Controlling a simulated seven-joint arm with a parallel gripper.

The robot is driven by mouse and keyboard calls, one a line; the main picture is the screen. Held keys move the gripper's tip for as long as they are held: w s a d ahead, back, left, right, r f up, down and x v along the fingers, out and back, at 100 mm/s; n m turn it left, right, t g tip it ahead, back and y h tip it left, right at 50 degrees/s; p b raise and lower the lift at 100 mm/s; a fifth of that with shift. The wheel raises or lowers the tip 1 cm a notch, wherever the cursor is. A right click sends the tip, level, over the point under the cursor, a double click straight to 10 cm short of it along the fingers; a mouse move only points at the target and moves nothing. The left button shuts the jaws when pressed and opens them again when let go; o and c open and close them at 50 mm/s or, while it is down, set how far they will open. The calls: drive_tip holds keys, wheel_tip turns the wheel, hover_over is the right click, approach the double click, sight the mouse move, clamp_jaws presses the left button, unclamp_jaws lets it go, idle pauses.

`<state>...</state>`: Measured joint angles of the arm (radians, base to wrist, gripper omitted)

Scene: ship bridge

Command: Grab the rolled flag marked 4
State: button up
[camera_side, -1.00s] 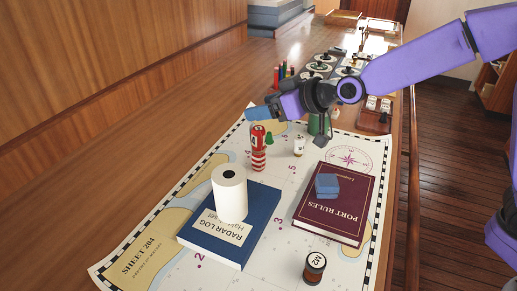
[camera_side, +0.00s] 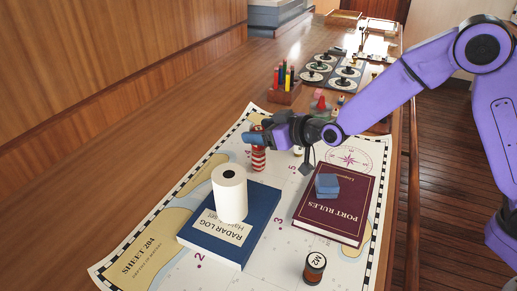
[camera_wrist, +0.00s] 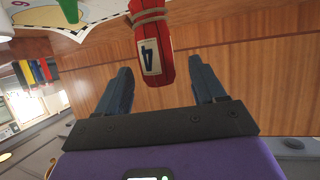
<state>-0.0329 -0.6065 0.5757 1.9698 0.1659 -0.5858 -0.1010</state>
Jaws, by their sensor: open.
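The rolled flag marked 4 (camera_wrist: 150,50) is red, tied with twine, and carries a white label with a dark 4 in the wrist view. In the side view, its red and white striped lower part (camera_side: 258,162) stands upright on the chart, and my gripper hides most of its upper part. My gripper (camera_side: 255,137) is at the height of the flag's top, pointing left. In the wrist view, its two blue fingers (camera_wrist: 160,66) are open, and the labelled end of the flag shows between them. I cannot tell whether a finger touches it.
A white paper roll (camera_side: 229,192) stands on the blue Radar Log book (camera_side: 252,228). A maroon Port Rules book (camera_side: 335,212) bears a blue block (camera_side: 327,186). A rack of coloured sticks (camera_side: 285,92) is behind.

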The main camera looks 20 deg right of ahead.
sight(262, 170)
wheel_tip(262, 170, down, 4)
drive_tip(key=shift+x, duration=0.95)
drive_tip(key=shift+w+a, duration=0.25)
drive_tip(key=shift+w, duration=0.15)
drive_tip(key=c, duration=1.1)
